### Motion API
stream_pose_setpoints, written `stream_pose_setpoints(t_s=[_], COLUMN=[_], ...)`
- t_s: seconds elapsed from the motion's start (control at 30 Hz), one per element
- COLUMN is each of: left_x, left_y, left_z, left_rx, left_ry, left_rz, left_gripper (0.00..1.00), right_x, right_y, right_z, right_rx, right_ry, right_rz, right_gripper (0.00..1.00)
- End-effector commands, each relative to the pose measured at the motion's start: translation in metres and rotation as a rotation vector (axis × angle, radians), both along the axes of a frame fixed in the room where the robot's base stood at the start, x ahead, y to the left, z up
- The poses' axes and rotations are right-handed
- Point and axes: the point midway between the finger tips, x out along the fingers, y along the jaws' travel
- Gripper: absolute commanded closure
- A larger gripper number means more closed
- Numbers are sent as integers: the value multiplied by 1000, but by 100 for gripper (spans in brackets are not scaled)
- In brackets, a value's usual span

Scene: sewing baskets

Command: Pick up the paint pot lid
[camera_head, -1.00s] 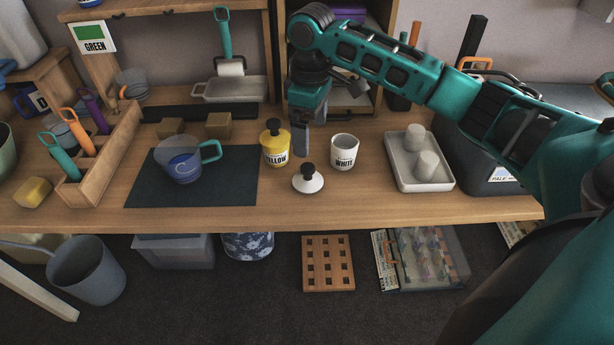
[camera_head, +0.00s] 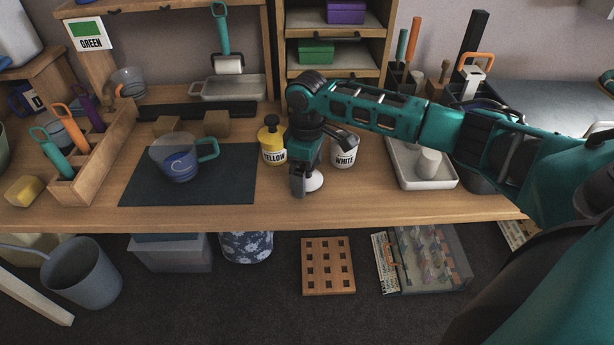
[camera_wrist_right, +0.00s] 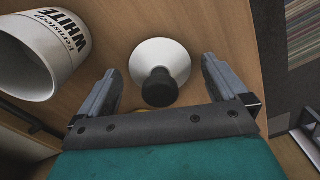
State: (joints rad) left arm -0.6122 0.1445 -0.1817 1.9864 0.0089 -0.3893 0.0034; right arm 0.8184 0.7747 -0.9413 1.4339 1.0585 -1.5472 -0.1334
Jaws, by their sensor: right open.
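The white paint pot lid with a black knob lies on the bench near its front edge. In the head view only part of the lid (camera_head: 315,181) shows, the rest hidden by my right gripper (camera_head: 299,192). In the right wrist view the lid (camera_wrist_right: 160,62) shows whole, its black knob (camera_wrist_right: 160,88) towards my gripper. My right gripper (camera_wrist_right: 160,85) is open, one finger on either side of the knob, apart from it. The WHITE pot (camera_head: 345,151) stands open behind the lid and also shows in the wrist view (camera_wrist_right: 35,50). My left gripper is out of view.
A YELLOW pot (camera_head: 271,145) with its lid on stands close on the left. A pale tray (camera_head: 408,172) is at right. The bench front edge (camera_head: 280,226) is close.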

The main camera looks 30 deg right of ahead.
Motion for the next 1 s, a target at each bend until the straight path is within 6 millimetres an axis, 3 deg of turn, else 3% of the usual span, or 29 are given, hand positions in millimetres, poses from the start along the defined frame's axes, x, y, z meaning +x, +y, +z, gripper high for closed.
stream_pose_setpoints(t_s=[0.2, 0.77, 1.0], left_x=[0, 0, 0], left_y=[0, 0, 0], left_z=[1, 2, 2], left_rx=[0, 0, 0], left_ry=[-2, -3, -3], left_rz=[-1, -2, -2], left_gripper=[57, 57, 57], right_x=[0, 0, 0], right_y=[0, 0, 0], right_z=[0, 0, 1], right_rx=[0, 0, 0], right_ry=[0, 0, -1], right_rz=[0, -1, -1], right_gripper=[0, 54, 54])
